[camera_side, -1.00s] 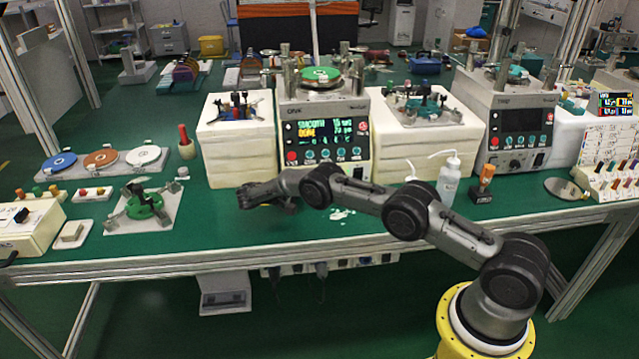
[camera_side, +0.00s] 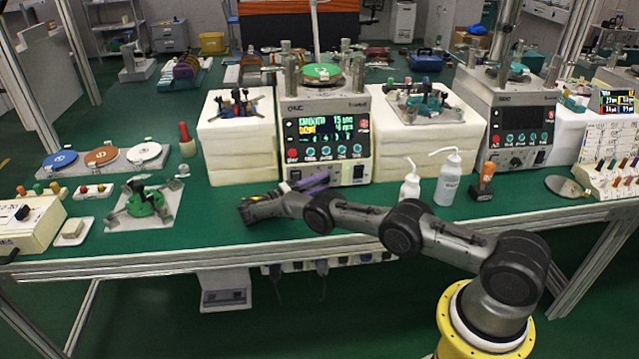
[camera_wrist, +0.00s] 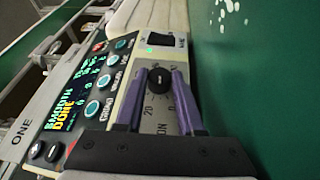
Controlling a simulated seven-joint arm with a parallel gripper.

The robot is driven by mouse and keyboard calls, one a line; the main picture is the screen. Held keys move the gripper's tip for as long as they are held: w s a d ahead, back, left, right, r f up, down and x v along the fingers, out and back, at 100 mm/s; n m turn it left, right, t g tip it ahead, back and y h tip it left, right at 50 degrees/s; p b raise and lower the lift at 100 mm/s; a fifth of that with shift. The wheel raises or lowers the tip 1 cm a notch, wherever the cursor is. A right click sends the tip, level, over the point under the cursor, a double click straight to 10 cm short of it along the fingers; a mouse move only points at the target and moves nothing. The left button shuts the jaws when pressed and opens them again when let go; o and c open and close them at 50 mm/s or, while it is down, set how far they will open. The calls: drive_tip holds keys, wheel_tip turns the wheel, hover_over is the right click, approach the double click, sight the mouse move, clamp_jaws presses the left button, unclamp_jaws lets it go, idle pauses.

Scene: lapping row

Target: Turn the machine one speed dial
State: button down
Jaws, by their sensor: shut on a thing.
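Machine one (camera_side: 325,110), a pale box with a lit green and yellow display, stands at the back middle in the side view. In the wrist view its front panel (camera_wrist: 102,72) runs along the left. A small black speed dial (camera_wrist: 159,78) sits on a pale plate (camera_wrist: 158,118) with printed numbers around it. My gripper (camera_wrist: 160,74) has two purple fingers, one on each side of the dial, shut on it. In the side view my gripper (camera_side: 316,182) is low in front of the machine; the dial is hidden there.
A black switch (camera_wrist: 161,39) with a green light sits beyond the dial. A small white bottle (camera_side: 410,187) and a larger one (camera_side: 449,180) stand to the right. White foam blocks (camera_side: 237,150) flank the machine. The green bench (camera_side: 215,215) in front is mostly clear.

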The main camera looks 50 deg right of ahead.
drive_tip(key=c, duration=0.5)
unclamp_jaws()
drive_tip(key=shift+r, duration=0.15)
drive_tip(key=r, duration=0.4)
drive_tip(key=shift+s+a+r, duration=0.1)
drive_tip(key=shift+s+a, duration=0.05)
drive_tip(key=shift+s, duration=0.1)
drive_tip(key=shift+s+a+r, duration=0.1)
drive_tip(key=shift+s+r, duration=0.1)
drive_tip(key=shift+r, duration=0.15)
drive_tip(key=s+a+r, duration=0.1)
drive_tip(key=s+r, duration=0.1)
drive_tip(key=s, duration=0.2)
drive_tip(key=s+a+r, duration=0.2)
drive_tip(key=s+r, duration=0.1)
drive_tip(key=s, duration=0.1)
drive_tip(key=s+a+r, duration=0.1)
drive_tip(key=s+r, duration=0.2)
drive_tip(key=s, duration=0.1)
drive_tip(key=shift+s+a, duration=0.1)
drive_tip(key=shift+a, duration=0.2)
